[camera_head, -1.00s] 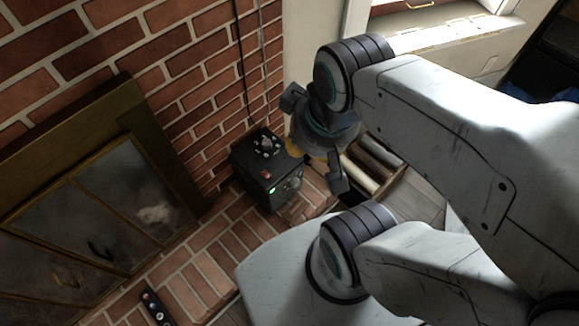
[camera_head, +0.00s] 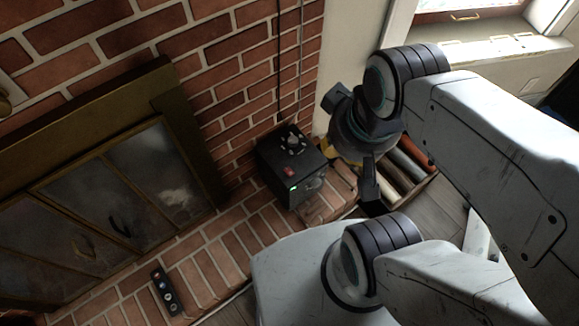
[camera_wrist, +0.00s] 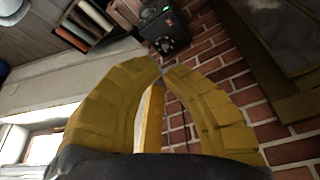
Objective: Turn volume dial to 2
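A black box-shaped device (camera_head: 290,168) stands on the brick hearth against the wall, with a green light and a red switch on its front edge. A round dial (camera_head: 293,142) with a pale rim sits on its top; its numbers are too small to read. The device also shows at the top of the wrist view (camera_wrist: 163,30), with a round knob on one face. My gripper's yellow fingers (camera_wrist: 162,72) meet at their tips with nothing between them. In the head view my gripper is just right of the device, apart from it, and mostly hidden behind my wrist.
A crate with rolled items (camera_head: 405,172) is right of the device, behind my gripper. A glass-doored fireplace (camera_head: 110,200) is at left. A dark strip with several round buttons (camera_head: 165,290) lies on the hearth. Cables run down the wall behind the device.

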